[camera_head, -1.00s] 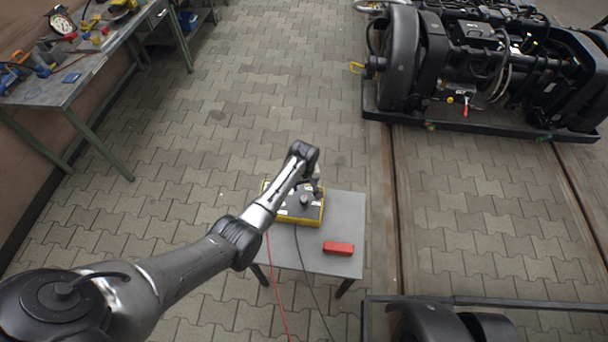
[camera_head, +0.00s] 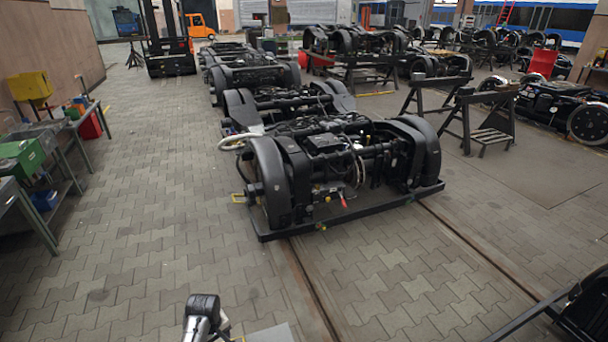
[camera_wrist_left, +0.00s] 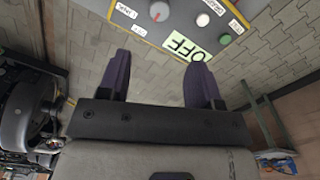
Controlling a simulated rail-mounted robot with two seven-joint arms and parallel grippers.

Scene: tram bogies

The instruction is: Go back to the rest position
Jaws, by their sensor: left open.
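My left arm's upper wrist part shows at the bottom of the head view; its fingertips are out of that picture. In the left wrist view my left gripper (camera_wrist_left: 158,85) is open, its two dark fingers apart with only paving between them. The gripper appears apart from the box. My right gripper is in neither view.
A black tram bogie (camera_head: 340,165) stands ahead on a frame over the rails. Workbenches (camera_head: 40,150) line the left wall. The paved floor (camera_head: 150,220) between is clear.

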